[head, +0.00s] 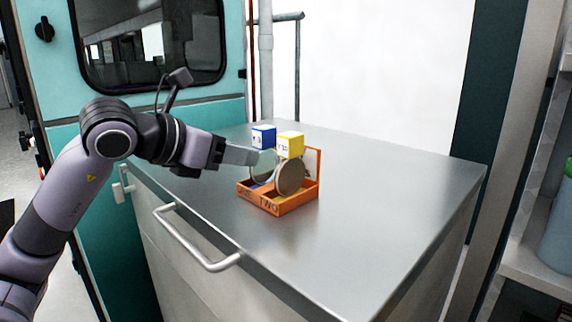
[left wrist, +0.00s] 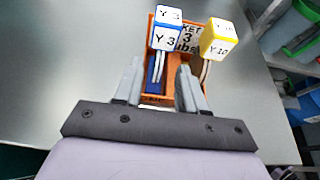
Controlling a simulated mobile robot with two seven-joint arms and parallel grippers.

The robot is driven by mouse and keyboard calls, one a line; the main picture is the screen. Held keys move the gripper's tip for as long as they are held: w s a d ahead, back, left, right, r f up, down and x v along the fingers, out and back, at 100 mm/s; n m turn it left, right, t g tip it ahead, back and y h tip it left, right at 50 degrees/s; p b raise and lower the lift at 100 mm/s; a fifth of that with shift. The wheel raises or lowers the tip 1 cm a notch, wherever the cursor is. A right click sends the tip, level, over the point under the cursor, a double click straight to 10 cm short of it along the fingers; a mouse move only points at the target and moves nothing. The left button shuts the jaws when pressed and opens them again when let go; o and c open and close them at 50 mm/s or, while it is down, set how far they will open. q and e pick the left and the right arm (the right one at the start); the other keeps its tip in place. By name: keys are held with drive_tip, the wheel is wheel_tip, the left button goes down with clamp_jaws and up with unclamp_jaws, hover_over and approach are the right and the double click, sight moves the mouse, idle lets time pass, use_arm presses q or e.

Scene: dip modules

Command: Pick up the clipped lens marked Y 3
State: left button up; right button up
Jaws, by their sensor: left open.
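The clipped lens marked Y 3 has a blue-edged white block (left wrist: 167,32) on top, also in the head view (head: 263,137). Its thin disc hangs below, seen nearly edge-on in the wrist view and partly hidden in the head view. It stands in an orange rack (head: 270,206) on the metal counter. A second lens, with a yellow block (head: 290,145) marked Y 10 (left wrist: 218,42), stands beside it to the right. My left gripper (head: 252,157) is open at the rack's left side. In the wrist view its fingertips (left wrist: 159,78) point at the Y 3 lens, which lines up between them; contact is unclear.
The steel counter top (head: 370,220) is clear around the rack. A handle (head: 195,240) sticks out at its front left. A teal door with a window (head: 150,45) stands behind my arm. A shelf with a container (head: 556,230) is at the far right.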

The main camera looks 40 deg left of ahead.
sight(266, 184)
use_arm(q)
drive_tip(key=shift+w, duration=0.5)
drive_tip(key=shift+w+f, duration=0.3)
drive_tip(key=shift+w, duration=0.1)
drive_tip(key=shift+w+d+f+p, duration=0.1)
drive_tip(key=shift+w+p, duration=0.2)
drive_tip(key=shift+p, duration=0.05)
drive_tip(key=p+x, duration=0.1)
drive_tip(key=x, duration=0.2)
drive_tip(key=shift+w, duration=0.3)
drive_tip(key=shift+w+d+f, duration=0.1)
drive_tip(key=shift+w+f, duration=0.25)
drive_tip(key=shift+w, duration=0.1)
use_arm(e)
drive_tip(key=shift+s+r, duration=0.2)
drive_tip(key=shift+r, duration=0.65)
use_arm(q)
drive_tip(key=c, duration=0.7)
